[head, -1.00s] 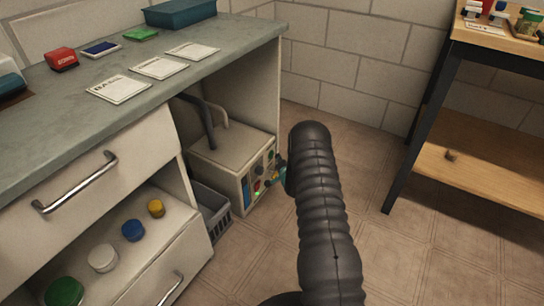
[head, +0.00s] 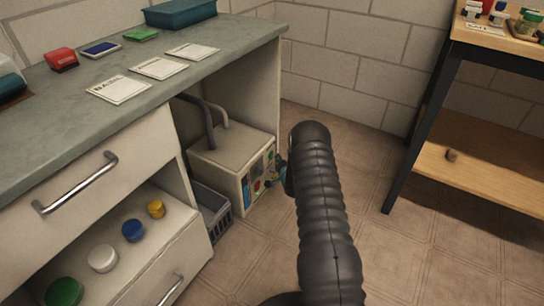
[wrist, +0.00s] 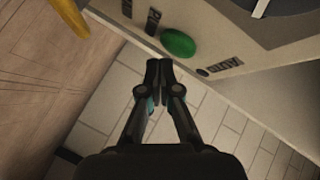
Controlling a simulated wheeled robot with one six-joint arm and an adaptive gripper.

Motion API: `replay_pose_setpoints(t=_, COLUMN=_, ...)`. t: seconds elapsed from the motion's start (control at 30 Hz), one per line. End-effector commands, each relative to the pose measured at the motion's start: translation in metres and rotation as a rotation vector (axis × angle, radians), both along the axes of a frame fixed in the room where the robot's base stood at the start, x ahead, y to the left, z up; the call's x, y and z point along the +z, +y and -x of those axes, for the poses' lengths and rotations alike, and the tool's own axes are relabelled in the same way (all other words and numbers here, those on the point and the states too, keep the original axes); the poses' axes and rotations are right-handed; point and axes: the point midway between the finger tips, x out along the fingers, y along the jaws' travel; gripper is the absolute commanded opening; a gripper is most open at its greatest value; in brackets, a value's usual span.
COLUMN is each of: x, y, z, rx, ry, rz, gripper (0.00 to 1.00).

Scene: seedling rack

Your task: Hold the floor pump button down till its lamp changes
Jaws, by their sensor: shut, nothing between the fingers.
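The floor pump (head: 232,152) is a pale box on the floor under the bench, its control panel (head: 247,192) facing right. In the wrist view a green oval button (wrist: 178,43) sits on the pale panel, with dark labels beside it. A small dark round spot (wrist: 202,72), perhaps a lamp, is by a label reading AUTO. My gripper (wrist: 158,68) is shut and empty, its tips just below and left of the green button in the picture; I cannot tell whether they touch the panel. In the head view my gripper (head: 279,171) is beside the panel, partly hidden by my arm.
A grey basket (head: 212,212) stands left of the pump. An open drawer (head: 125,250) holds several coloured jars. The bench top (head: 200,75) carries cards and pads. A wooden shelf table (head: 480,175) stands at the right. The tiled floor between is clear.

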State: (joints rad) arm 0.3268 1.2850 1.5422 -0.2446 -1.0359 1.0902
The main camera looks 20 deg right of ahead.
Motion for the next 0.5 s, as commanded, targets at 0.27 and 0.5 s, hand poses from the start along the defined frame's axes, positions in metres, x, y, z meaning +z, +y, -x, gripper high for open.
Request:
replay_pose_setpoints(t=0.27, x=-0.0012, y=0.0036, z=-0.0049, rx=0.0, ry=-0.001, rz=0.0, gripper=0.0)
replay_pose_setpoints(t=0.5, x=0.0003, y=0.0053, z=-0.0068, rx=0.0, ry=0.0, rz=0.0, gripper=0.0)
